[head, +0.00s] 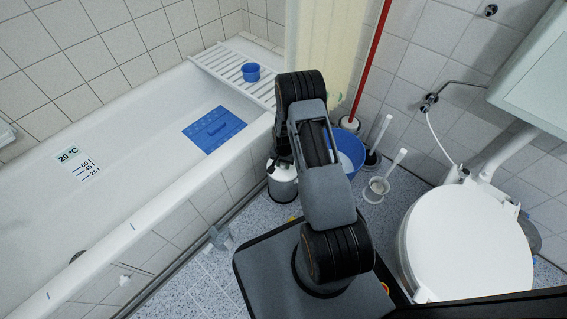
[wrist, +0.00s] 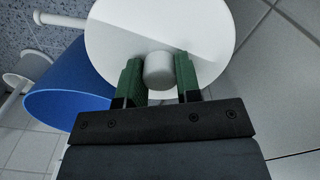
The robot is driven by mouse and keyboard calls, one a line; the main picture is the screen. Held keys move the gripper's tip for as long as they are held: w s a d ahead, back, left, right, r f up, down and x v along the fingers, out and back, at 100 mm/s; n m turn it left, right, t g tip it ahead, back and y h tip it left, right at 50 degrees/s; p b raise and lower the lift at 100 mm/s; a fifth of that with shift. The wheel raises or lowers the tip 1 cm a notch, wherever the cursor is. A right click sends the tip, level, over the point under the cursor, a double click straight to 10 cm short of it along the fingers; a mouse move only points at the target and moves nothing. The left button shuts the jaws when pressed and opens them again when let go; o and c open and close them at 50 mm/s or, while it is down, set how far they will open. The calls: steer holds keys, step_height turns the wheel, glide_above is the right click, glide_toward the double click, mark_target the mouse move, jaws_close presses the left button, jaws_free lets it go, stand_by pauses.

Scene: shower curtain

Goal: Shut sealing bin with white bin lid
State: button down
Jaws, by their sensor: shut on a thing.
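The white bin lid (wrist: 195,25) fills the top middle of the wrist view as a round disc with a short grey-white knob (wrist: 158,72). My gripper (wrist: 158,80) has its green fingers on both sides of the knob and is shut on it. In the head view my arm hides the gripper. The sealing bin (head: 283,188) appears to be the pale cylinder with a dark base on the floor beside the tub, partly behind my arm. I cannot tell whether the lid touches the bin.
A blue bucket (head: 350,152) stands right of the bin; it also shows in the wrist view (wrist: 60,105). Toilet brushes in holders (head: 376,188) stand near the wall. The toilet (head: 465,245) is at right, the bathtub (head: 150,220) at left. A red pole (head: 372,65) stands behind.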

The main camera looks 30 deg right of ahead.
steer(key=m, duration=0.5)
steer(key=shift+m, duration=0.4)
steer(key=c, duration=0.7)
jaws_free()
steer(key=shift+c, duration=0.2)
step_height(320, 180, up, 14)
steer(key=p, duration=0.5)
